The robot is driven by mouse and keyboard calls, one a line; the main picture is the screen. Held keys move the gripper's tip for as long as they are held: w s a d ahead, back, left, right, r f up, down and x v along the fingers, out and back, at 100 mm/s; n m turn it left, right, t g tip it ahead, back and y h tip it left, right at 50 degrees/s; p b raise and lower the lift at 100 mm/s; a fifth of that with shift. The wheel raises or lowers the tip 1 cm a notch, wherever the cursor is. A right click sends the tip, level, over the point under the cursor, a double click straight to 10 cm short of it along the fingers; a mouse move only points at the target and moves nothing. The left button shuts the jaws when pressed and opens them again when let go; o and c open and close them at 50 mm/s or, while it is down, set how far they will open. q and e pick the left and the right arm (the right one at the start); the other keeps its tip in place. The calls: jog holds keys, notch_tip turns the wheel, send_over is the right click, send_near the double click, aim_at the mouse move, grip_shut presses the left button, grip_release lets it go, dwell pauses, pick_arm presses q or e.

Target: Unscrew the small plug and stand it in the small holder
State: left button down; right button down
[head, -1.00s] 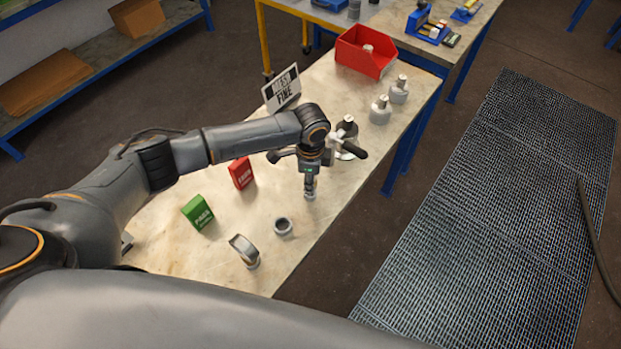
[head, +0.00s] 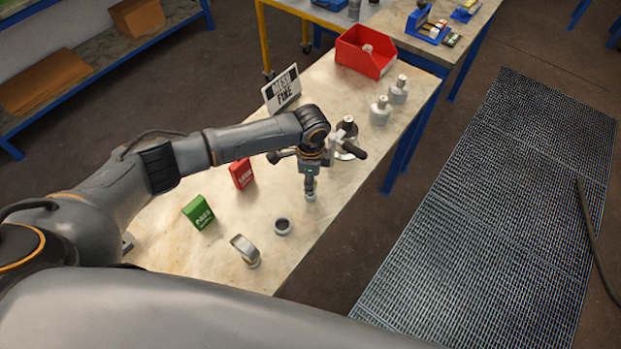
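My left gripper (head: 310,187) points straight down over the table near its right edge. Its fingertips are close together at a small pale grey round piece (head: 310,197), which looks like the small holder. The small plug cannot be made out separately; the fingers hide what is between them. A wider grey cup with a dark opening (head: 283,227) stands just left of and nearer than the gripper. My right gripper is out of view.
Green (head: 198,212) and red (head: 241,174) label blocks and a sign (head: 282,89) stand on the left. Two pale vessels (head: 380,111) and a red bin (head: 365,52) are at the back. The table's right edge is close.

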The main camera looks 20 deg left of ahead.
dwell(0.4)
pick_arm(q)
jog(key=shift+f, duration=0.15)
jog(key=shift+f+b, duration=0.85)
jog(key=shift+f, duration=0.35)
jog(key=c, duration=1)
grip_release()
notch_tip(320, 180, up, 12)
jog(key=shift+r, duration=0.1)
jog(key=shift+s, duration=0.1)
